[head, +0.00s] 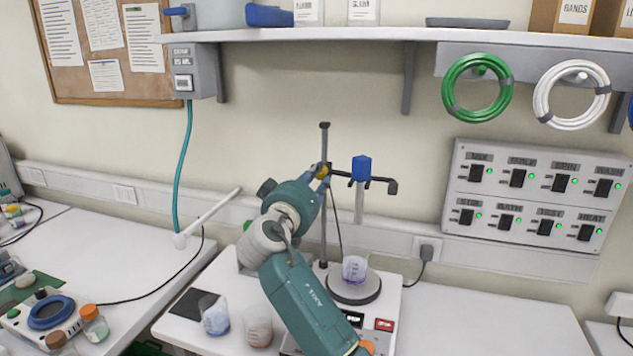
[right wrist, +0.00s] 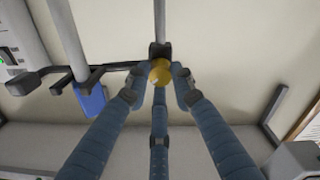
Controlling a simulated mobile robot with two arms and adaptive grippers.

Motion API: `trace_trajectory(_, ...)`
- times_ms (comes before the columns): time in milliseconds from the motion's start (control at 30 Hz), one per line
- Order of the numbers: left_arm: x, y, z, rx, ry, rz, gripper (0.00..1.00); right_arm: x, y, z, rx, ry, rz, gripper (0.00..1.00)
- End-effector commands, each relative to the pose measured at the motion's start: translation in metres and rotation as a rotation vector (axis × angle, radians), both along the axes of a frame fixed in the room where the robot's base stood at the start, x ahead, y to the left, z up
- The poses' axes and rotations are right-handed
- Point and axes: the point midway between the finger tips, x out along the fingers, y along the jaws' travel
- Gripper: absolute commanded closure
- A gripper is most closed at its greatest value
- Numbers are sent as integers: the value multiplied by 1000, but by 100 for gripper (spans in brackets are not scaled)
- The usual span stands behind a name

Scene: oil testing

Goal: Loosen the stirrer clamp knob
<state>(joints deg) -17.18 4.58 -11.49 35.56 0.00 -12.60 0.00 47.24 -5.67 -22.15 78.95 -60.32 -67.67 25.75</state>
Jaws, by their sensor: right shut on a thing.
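The yellow stirrer clamp knob (right wrist: 160,72) sits on a dark clamp at the upright metal rod (head: 324,215). It shows small in the head view (head: 321,172), partly covered by my gripper. My right gripper (right wrist: 166,84) has its blue fingers closed around the knob, and its arm reaches up from the lower middle of the head view. The clamp's dark arm carries a blue stirrer head (head: 361,168) with a shaft going down towards a beaker (head: 354,268) on a round plate (head: 352,292). My left gripper is not in view.
Two beakers, one bluish (head: 215,318) and one pinkish (head: 258,326), stand left of my right arm. A switch panel (head: 535,192) is on the wall at right. A shelf (head: 420,35) runs above the rod. The right bench top (head: 480,325) is clear.

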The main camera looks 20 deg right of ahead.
Motion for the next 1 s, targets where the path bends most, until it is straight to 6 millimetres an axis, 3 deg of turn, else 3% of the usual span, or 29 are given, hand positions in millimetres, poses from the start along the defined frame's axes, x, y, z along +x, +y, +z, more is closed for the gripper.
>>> trace_trajectory(600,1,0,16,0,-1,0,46,0,2,2,-480,320,4,100)
trace_trajectory(1000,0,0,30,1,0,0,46,0,2,1,-693,465,4,100)
